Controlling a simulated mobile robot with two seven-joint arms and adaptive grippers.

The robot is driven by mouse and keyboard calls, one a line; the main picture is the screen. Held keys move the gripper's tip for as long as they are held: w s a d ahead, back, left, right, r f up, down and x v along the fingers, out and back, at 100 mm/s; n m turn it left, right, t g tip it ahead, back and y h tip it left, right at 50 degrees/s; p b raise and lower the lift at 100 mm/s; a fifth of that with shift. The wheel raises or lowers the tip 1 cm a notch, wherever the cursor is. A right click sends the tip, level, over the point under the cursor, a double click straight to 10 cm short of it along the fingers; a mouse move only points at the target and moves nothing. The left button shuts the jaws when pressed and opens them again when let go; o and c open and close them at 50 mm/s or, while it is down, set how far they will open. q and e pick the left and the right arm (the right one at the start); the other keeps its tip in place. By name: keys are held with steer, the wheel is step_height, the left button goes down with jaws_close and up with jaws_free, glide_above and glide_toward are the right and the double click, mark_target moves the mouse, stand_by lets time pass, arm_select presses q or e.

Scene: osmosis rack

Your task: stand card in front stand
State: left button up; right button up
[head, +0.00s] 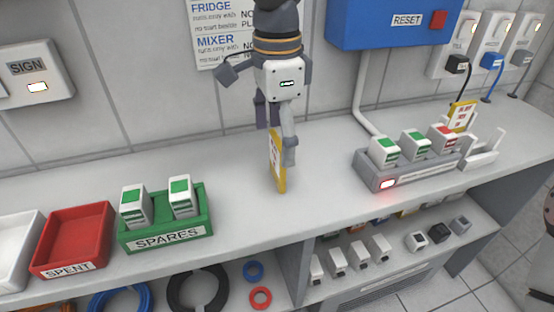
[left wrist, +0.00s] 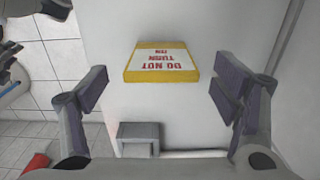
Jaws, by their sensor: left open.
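A yellow-edged card (head: 277,160) is upright over the middle of the counter in the head view, with its lower edge at or near the surface. In the left wrist view the card (left wrist: 161,62) reads "DO NOT TURN ON" upside down. My left gripper (head: 279,140) points down at it. Its fingers (left wrist: 161,95) are wide apart, one on each side of the card, with gaps in the wrist view. A second yellow card (head: 462,116) is upright behind the right-hand rack.
A green SPARES tray (head: 166,236) holds two white cartridges. A red SPENT tray (head: 72,240) is left of it. A grey rack (head: 410,170) with three cartridges and a red light stands right. The counter between is clear. The wrist view shows a grey block (left wrist: 138,132).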

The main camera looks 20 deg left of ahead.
arm_select(q)
steer(key=shift+f, duration=0.65)
steer(key=shift+w, duration=0.1)
steer(key=c, duration=1.3)
steer(key=shift+r, duration=0.1)
